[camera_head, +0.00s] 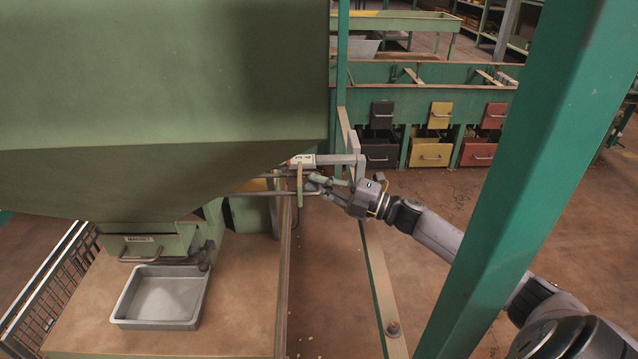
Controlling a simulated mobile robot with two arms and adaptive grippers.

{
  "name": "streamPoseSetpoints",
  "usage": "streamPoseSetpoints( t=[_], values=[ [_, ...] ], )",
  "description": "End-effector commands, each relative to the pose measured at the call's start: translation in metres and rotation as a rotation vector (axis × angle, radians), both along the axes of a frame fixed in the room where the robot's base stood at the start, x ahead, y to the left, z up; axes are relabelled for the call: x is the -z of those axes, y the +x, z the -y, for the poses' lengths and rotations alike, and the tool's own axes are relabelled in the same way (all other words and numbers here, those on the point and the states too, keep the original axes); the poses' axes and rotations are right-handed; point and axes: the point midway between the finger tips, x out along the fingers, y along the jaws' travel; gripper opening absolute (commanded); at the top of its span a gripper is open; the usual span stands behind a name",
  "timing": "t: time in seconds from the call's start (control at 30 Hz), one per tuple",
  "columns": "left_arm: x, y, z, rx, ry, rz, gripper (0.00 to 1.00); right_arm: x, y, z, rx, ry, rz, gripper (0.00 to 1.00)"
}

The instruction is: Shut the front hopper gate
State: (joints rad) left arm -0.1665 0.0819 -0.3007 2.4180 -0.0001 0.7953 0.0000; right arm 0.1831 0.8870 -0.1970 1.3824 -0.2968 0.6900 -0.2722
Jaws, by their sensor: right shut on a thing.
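The big green hopper (160,80) fills the upper left of the head view. Thin metal rods (262,193) stick out to the right from under its sloped bottom and meet an upright handle bar (299,186). My right gripper (315,183) comes in from the right and is shut at this bar. Its fingertips partly overlap the bar, so the exact grip is hard to see. The gate plate itself is hidden under the hopper. My left gripper is out of view.
A green front chute (150,243) with a handle sits above a grey tray (163,299) on a brown platform (235,330). A green post (535,170) slants across the right, in front of my right arm. Other hopper bins (430,154) stand behind. The floor between is mostly clear.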

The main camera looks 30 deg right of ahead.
Motion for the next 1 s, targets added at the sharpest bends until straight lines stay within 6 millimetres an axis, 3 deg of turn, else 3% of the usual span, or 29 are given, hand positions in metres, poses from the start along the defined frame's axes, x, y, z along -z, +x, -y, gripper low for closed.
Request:
streamPoseSetpoints(
  t=[0.2, 0.5, 0.8, 0.83, 1.0],
  values=[
    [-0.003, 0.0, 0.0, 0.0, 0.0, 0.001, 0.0, -0.001, 0.002, -0.004, -0.001, -0.001, 0.001, 0.0],
    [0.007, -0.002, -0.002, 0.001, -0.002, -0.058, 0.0, -0.001, 0.027, -0.045, -0.002, -0.001, 0.001, 0.0],
    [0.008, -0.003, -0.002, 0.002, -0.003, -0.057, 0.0, 0.001, 0.028, -0.048, -0.002, -0.002, 0.001, 0.0],
    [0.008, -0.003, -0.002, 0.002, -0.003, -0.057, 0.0, 0.0, 0.028, -0.048, -0.003, -0.002, 0.001, 0.08],
    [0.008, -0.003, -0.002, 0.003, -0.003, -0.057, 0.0, 0.0, 0.028, -0.048, -0.002, -0.002, 0.001, 0.17]
  ],
)
